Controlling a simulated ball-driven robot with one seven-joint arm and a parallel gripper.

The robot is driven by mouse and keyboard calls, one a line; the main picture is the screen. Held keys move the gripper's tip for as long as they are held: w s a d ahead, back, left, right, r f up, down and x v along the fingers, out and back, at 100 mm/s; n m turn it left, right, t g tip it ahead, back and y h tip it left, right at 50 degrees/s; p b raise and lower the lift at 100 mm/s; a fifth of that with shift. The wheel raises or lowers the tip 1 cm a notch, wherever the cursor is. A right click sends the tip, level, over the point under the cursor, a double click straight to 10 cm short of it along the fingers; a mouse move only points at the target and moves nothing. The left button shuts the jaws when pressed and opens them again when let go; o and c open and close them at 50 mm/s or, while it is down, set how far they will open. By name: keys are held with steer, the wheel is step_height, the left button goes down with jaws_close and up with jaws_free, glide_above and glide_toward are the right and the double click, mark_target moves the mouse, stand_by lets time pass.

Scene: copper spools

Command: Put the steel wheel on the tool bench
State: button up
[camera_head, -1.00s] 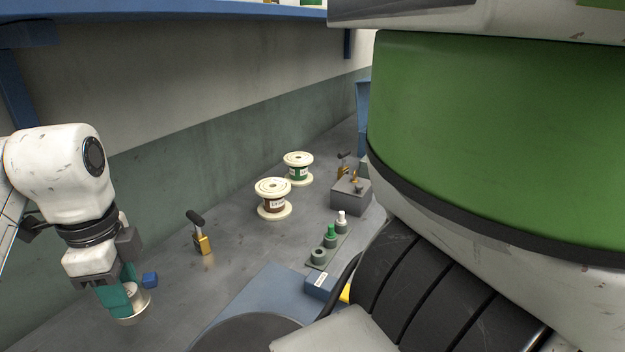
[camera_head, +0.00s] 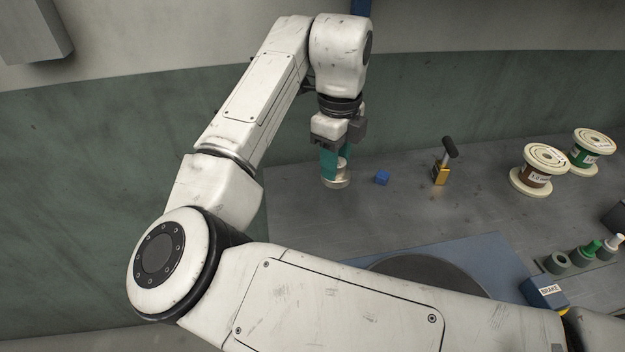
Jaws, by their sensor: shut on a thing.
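My gripper (camera_head: 333,163), with teal fingers, points down at the far left part of the grey bench (camera_head: 400,218). It is shut on a small, pale, round, spool-like thing, which seems to be the steel wheel (camera_head: 336,182). The fingers hide part of it, and its lower rim shows below them. It is at or just above the bench top; I cannot tell whether it touches. A small blue cube (camera_head: 382,177) lies just right of it, apart from it.
A black-handled brass tool (camera_head: 441,168), a brown-cored spool (camera_head: 538,168) and a green-cored spool (camera_head: 587,151) stand farther right. A blue block marked BRAKE (camera_head: 544,292) and small grey and green pieces (camera_head: 575,255) are nearer. Bench between cube and blue panel (camera_head: 470,256) is clear.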

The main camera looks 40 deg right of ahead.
steer(key=w+f, duration=0.3)
steer(key=f, duration=0.1)
steer(key=w+f, duration=0.1)
steer(key=w, duration=0.1)
steer(key=shift+w+a+f, duration=0.3)
steer(key=shift+a+f, duration=0.05)
steer(key=shift+f, duration=0.05)
steer(key=shift+w+f, duration=0.2)
steer(key=shift+f, duration=0.75)
steer(key=shift+w+f, duration=0.15)
steer(key=shift+f, duration=0.8)
steer(key=o, duration=1.1)
steer(key=shift+f, duration=0.1)
steer(key=shift+o, duration=0.2)
step_height(320, 180, up, 12)
